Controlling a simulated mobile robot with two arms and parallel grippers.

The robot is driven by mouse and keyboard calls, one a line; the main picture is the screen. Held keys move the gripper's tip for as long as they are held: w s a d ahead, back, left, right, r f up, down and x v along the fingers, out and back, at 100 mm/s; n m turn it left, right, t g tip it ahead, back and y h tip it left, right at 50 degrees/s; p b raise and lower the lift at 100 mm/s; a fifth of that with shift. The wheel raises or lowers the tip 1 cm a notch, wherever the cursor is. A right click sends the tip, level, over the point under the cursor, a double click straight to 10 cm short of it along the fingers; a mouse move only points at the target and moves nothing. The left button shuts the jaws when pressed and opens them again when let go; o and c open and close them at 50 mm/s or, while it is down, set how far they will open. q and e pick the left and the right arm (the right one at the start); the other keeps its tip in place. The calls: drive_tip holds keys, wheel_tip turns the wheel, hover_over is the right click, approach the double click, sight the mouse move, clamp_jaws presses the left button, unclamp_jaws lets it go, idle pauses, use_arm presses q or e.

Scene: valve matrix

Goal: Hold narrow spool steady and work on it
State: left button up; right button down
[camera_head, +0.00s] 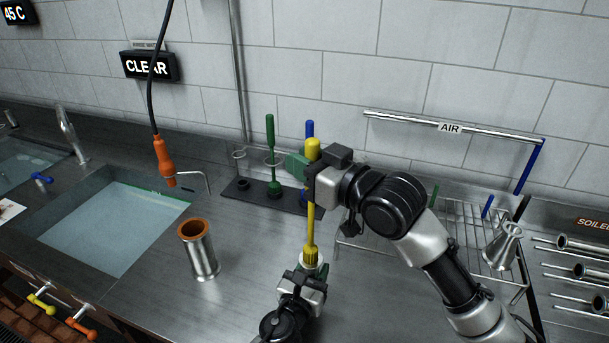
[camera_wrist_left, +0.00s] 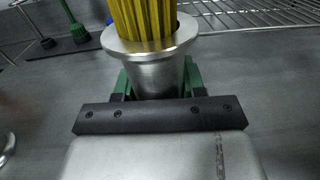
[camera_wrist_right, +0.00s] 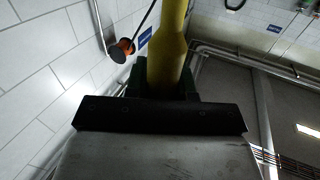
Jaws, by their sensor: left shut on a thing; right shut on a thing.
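The narrow spool is a small metal tube with a flared rim, seen in the left wrist view (camera_wrist_left: 152,70). My left gripper (camera_head: 308,272) is shut on it and holds it upright above the counter. A yellow brush (camera_head: 311,220) stands upright over it, its yellow bristles (camera_wrist_left: 145,20) in the spool's mouth. How deep they reach is hidden. My right gripper (camera_head: 311,172) is shut on the brush's thick handle, which also shows in the right wrist view (camera_wrist_right: 167,60). The lower part of the spool is hidden by my left gripper.
A dark brush holder (camera_head: 240,190) with a green brush (camera_head: 270,145) and a blue brush (camera_head: 310,128) stands behind. A wider metal spool (camera_head: 203,262) stands left, beside the water-filled sink (camera_head: 115,230). A wire rack (camera_head: 460,225) holding a metal flask-shaped piece (camera_head: 503,248) is right.

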drive_tip(key=shift+r, duration=0.15)
wheel_tip(320, 180, down, 14)
drive_tip(key=shift+r, duration=0.15)
idle(0.8)
wheel_tip(320, 180, up, 14)
idle(1.0)
wheel_tip(320, 180, down, 14)
idle(0.9)
wheel_tip(320, 180, up, 14)
idle(1.0)
